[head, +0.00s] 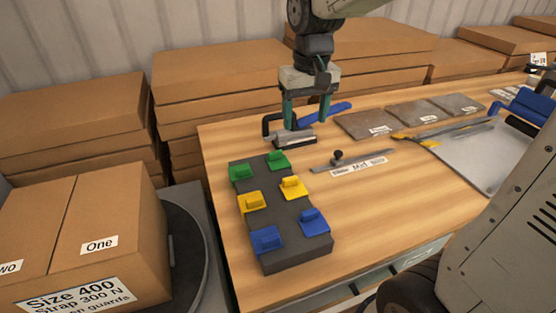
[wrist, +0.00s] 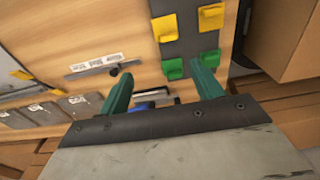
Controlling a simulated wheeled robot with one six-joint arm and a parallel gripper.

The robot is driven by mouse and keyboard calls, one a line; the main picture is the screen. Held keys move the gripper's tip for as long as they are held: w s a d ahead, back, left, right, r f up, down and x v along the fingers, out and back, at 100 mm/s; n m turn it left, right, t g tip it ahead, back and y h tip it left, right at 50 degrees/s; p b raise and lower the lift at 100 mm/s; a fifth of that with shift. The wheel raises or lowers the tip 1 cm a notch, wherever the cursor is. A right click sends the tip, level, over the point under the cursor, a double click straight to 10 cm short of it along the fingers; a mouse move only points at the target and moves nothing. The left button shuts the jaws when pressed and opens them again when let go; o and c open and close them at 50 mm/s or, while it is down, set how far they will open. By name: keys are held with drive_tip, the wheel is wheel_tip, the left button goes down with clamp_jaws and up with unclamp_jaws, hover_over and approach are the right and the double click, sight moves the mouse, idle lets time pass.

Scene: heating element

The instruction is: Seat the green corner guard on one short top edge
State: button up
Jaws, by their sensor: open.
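Two green corner guards sit at the far end of a dark grey block (head: 288,238) on the wooden table, one on the left (head: 241,173) and one on the right (head: 278,160). In the wrist view they show as a left green guard (wrist: 173,68) and a right green guard (wrist: 210,58). My gripper (head: 306,120) is open and empty, above the table just beyond the block's far end. A carton (head: 140,225) labelled "One" and "Size 400" stands at the left on a dark round turntable (head: 188,250); its top short edges look bare.
Two yellow guards (head: 292,187) and two blue guards (head: 315,221) share the block. A tool with a blue handle (head: 325,114) lies under my gripper. A flat metal tool (head: 350,163), grey plates (head: 405,115) and stacked cartons (head: 215,80) stand around.

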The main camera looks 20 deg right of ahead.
approach(275, 152)
drive_tip(key=shift+w+d+f+g, duration=0.2)
drive_tip(key=shift+w+f+g, duration=0.1)
drive_tip(key=shift+w, duration=0.2)
drive_tip(key=f, duration=0.8)
drive_tip(key=shift+s+a, duration=0.15)
drive_tip(key=shift+s, duration=0.15)
drive_tip(key=shift+r, duration=0.1)
drive_tip(key=c, duration=1.1)
